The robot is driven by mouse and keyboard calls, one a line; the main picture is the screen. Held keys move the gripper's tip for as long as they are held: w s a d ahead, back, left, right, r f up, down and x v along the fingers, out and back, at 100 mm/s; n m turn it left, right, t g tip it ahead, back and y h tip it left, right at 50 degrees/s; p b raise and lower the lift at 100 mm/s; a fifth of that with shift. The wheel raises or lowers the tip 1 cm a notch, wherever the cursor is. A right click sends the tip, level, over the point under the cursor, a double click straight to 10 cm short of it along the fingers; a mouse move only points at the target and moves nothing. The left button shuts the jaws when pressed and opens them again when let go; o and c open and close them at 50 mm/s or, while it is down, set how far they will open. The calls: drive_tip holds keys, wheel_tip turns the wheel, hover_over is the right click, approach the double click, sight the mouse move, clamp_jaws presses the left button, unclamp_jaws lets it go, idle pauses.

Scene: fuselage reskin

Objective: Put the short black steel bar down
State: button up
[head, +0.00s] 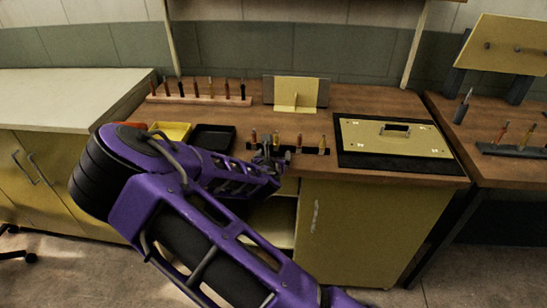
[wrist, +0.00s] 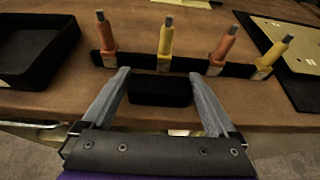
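The short black steel bar (wrist: 160,91) shows in the wrist view as a dark block between the two grey fingers of my gripper (wrist: 160,75). In the head view my gripper (head: 268,152) is over the bench's front edge, and I cannot make out the bar there.
A black rack (wrist: 145,62) with several orange and yellow handled tools stands just behind the bar. A black tray (head: 213,138) and a yellow tray (head: 171,131) lie to the left. A panel on a black mat (head: 397,137) lies to the right. An upright yellow plate (head: 295,92) stands behind.

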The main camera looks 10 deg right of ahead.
clamp_jaws()
